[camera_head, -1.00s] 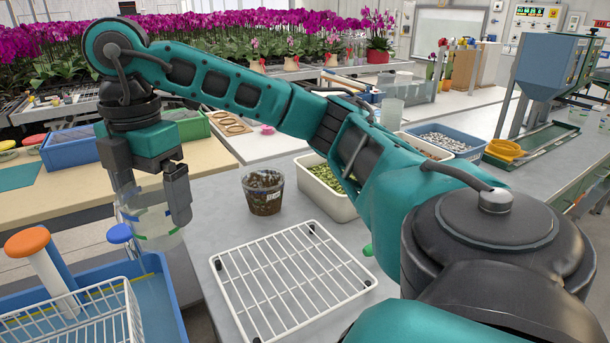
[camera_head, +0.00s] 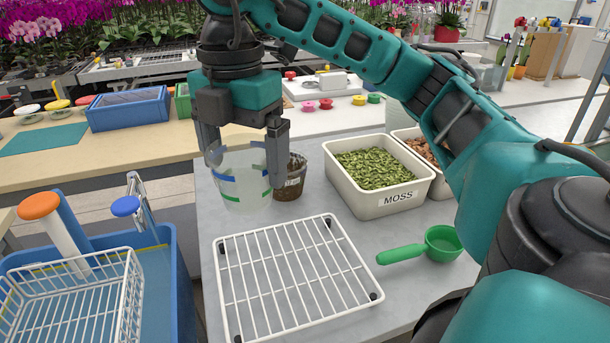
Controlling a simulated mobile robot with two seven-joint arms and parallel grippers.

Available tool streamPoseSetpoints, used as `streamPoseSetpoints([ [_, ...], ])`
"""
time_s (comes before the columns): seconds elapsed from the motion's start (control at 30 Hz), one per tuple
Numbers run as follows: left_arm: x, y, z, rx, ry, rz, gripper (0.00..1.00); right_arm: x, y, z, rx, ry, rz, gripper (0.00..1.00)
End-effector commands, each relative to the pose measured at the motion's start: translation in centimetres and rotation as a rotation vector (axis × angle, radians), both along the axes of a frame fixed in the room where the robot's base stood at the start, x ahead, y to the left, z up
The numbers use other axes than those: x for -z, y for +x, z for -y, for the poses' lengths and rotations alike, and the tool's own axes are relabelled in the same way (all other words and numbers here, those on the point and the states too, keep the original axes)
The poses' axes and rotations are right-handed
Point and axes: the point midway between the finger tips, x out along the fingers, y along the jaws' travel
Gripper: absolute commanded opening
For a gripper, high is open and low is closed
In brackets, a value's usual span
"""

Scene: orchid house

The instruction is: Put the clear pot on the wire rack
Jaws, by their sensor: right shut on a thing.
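The clear pot (camera_head: 243,197) is a see-through cup with blue and green bands. My right gripper (camera_head: 243,172) is shut on it and holds it upright, just beyond the back left part of the wire rack. The wire rack (camera_head: 291,271) is white, with dark feet at its corners, and lies flat and empty on the grey table. Whether the pot touches the table cannot be told. My left gripper does not show.
A brown-stained pot (camera_head: 291,181) stands close behind the clear pot. A white moss tub (camera_head: 377,206) and a green scoop (camera_head: 443,243) are to the right. A blue tray (camera_head: 173,262) with a white wire basket (camera_head: 132,302) and orange- and blue-topped tools is at left.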

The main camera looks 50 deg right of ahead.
Motion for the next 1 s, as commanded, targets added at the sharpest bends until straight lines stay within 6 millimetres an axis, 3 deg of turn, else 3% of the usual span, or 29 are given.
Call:
streamPoseSetpoints([
  [0.17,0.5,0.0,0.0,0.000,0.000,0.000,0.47,1.0,-0.2,0.0,-0.006,-0.001,-0.004,0.63],
  [0.73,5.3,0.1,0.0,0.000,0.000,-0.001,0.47,13.6,-0.3,0.0,-0.005,-0.002,-0.007,0.63],
  [1.0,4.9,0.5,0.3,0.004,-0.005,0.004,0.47,16.0,-0.2,0.0,-0.005,-0.002,-0.003,0.63],
])
